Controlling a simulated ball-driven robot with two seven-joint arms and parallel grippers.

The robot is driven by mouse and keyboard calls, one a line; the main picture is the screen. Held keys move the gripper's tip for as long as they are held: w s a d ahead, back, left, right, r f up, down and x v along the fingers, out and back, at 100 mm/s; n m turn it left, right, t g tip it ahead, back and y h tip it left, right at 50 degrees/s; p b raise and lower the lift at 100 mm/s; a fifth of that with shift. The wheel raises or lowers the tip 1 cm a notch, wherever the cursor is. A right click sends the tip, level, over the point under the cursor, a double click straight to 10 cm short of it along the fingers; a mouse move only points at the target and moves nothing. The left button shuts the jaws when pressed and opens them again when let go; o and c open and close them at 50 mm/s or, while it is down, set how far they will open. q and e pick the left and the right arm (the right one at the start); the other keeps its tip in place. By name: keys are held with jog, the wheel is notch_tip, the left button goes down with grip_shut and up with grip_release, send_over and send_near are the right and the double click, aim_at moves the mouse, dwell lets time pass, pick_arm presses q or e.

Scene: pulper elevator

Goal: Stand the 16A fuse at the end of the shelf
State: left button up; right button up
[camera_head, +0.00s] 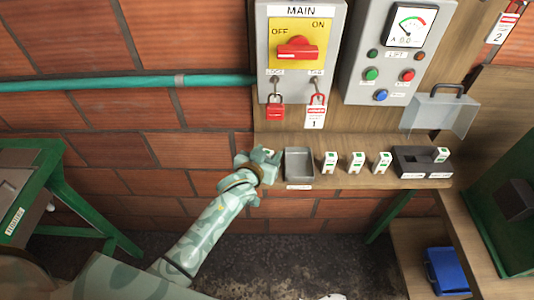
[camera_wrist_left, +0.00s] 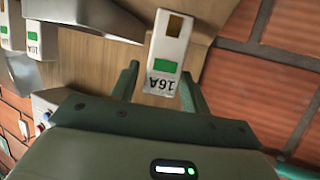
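The 16A fuse (camera_wrist_left: 168,50) is a white block with a green patch and a black 16A label. In the left wrist view it is between the fingers of my left gripper (camera_wrist_left: 160,85), with a gap showing beside the left finger, so the gripper looks open around it. In the head view my left gripper (camera_head: 265,158) is at the left end of the wooden shelf (camera_head: 340,180) and mostly hides this fuse. Whether the fuse's base rests on the shelf is hard to tell. My right gripper is not in view.
A grey tray (camera_head: 299,163) is just right of the gripper. Several white fuses, one here (camera_head: 330,162), stand farther right, beside a dark holder (camera_head: 412,162). The MAIN switch box (camera_head: 300,80) with red padlock (camera_head: 276,112) hangs above. Brick wall lies left of the shelf.

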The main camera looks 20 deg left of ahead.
pick_arm(q)
jog(key=shift+r, duration=0.1)
jog(key=shift+r, duration=0.15)
jog(key=p+v, duration=0.2)
jog(key=v, duration=1)
jog(key=shift+a, duration=0.1)
jog(key=s+a+f+m+g, duration=0.1)
jog(key=s+f+g, duration=0.2)
jog(key=s+f, duration=0.75)
jog(key=s+a+f+m+g, duration=0.15)
jog(key=s+f+g, duration=0.25)
jog(key=f, duration=1.3)
jog(key=s+a+f+g, duration=0.1)
jog(key=s+a+f, duration=0.1)
jog(key=s+f, duration=0.2)
jog(key=s+a+f+g+y, duration=0.1)
jog(key=s+f, duration=0.3)
jog(key=s, duration=0.7)
jog(key=s+a+f+g, duration=0.3)
jog(key=s+f, duration=0.1)
jog(key=s, duration=0.4)
jog(key=shift+s+a, duration=0.2)
jog(key=shift+s, duration=0.05)
